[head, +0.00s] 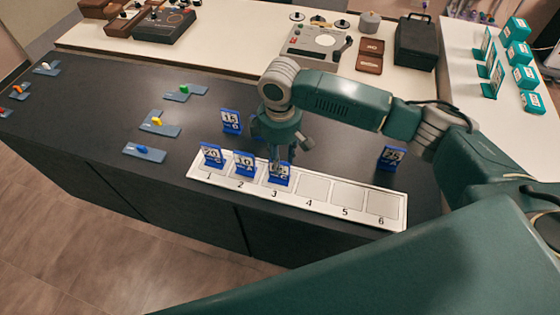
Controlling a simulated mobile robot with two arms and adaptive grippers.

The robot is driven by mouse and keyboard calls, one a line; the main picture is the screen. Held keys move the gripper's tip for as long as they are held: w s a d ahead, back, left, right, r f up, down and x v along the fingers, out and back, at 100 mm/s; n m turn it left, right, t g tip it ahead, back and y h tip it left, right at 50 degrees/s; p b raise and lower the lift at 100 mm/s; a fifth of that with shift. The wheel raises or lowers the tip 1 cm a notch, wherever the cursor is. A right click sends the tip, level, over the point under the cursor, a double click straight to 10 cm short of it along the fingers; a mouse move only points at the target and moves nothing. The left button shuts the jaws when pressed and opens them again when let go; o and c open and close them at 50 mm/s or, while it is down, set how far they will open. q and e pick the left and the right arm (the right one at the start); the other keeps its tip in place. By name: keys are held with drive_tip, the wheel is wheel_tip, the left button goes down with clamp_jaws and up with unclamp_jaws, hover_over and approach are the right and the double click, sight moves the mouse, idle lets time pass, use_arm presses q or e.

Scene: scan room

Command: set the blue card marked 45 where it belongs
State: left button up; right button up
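A six-space white board (330,194), numbered 1 to 6, lies on the dark counter. A blue card marked 20 (211,155) stands on space 1 and a blue card marked 10 (244,163) on space 2. A third blue card (281,178) is at space 3; its number is partly hidden by my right gripper, so I cannot read it surely. My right gripper (278,158) points down at this card's top edge; its grip is unclear. Blue cards marked 15 (231,120) and 25 (391,157) stand behind the board. My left gripper is not in view.
Spaces 4, 5 and 6 are empty. Several blue-grey plates with coloured pieces (160,124) lie on the left of the counter. A pale bench behind holds devices (318,42) and a black box (415,41). Teal boxes (525,76) stand at the right.

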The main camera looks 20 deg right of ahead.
wheel_tip(320, 180, up, 11)
drive_tip(key=b, duration=0.2)
drive_tip(key=shift+f, duration=0.2)
drive_tip(key=shift+f, duration=0.1)
